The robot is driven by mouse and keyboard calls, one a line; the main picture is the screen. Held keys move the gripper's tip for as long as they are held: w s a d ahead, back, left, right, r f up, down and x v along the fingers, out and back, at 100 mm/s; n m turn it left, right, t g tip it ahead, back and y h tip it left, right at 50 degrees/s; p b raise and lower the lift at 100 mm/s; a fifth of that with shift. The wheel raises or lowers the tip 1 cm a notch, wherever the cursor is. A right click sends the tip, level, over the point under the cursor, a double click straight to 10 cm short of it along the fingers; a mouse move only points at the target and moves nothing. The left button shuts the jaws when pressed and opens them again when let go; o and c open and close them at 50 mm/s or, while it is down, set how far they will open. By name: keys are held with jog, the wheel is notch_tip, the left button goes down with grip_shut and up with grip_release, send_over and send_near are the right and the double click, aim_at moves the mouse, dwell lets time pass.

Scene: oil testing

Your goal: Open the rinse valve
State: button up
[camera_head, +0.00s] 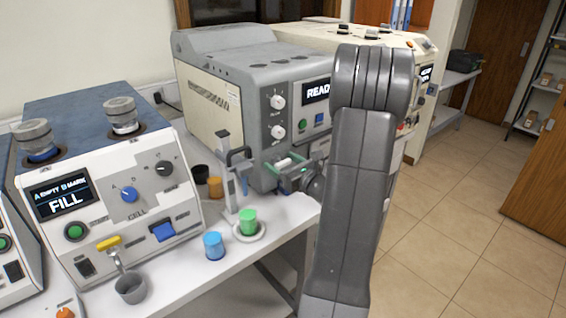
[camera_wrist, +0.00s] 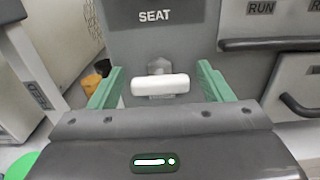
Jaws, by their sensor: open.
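My gripper (camera_head: 288,172) is open in front of the grey machine at the back of the bench. In the wrist view its two green fingers (camera_wrist: 160,84) stand apart on either side of a white bar-shaped handle (camera_wrist: 160,85). The handle sits on a grey knob under the label "SEAT", with a gap to each finger. A yellow lever (camera_head: 109,243) sits on a spout on the front of the left machine, above a grey cup (camera_head: 131,288). No readable label says rinse, so I cannot tell which part is the rinse valve.
A blue cup (camera_head: 214,246) and a green cup (camera_head: 248,222) stand on the bench, the green one on a white round base beside an upright stand (camera_head: 228,175). Orange and black cups stand behind. Dark drawer handles (camera_wrist: 268,44) are right of the fingers.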

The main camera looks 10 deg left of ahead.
jog(key=shift+c, duration=0.4)
jog(key=c, duration=0.9)
jog(key=shift+f+n+b, duration=0.15)
jog(key=shift+n+b, duration=0.15)
jog(key=shift+b, duration=0.45)
jog(key=n+b, duration=0.2)
jog(key=b, duration=0.1)
jog(key=shift+f+b, duration=0.2)
jog(key=shift+b, duration=0.15)
jog(key=n+b, duration=0.6)
jog(key=b, duration=0.4)
jog(key=shift+f+b, duration=0.1)
jog(key=shift+b, duration=0.25)
jog(key=n+b, duration=0.6)
jog(key=b, duration=0.4)
jog(key=shift+a, duration=0.1)
jog(key=n+b, duration=0.1)
jog(key=b, duration=0.1)
jog(key=n+b, duration=0.2)
jog(key=shift+r, duration=0.25)
jog(key=shift+r+n, duration=0.1)
jog(key=shift+n, duration=0.2)
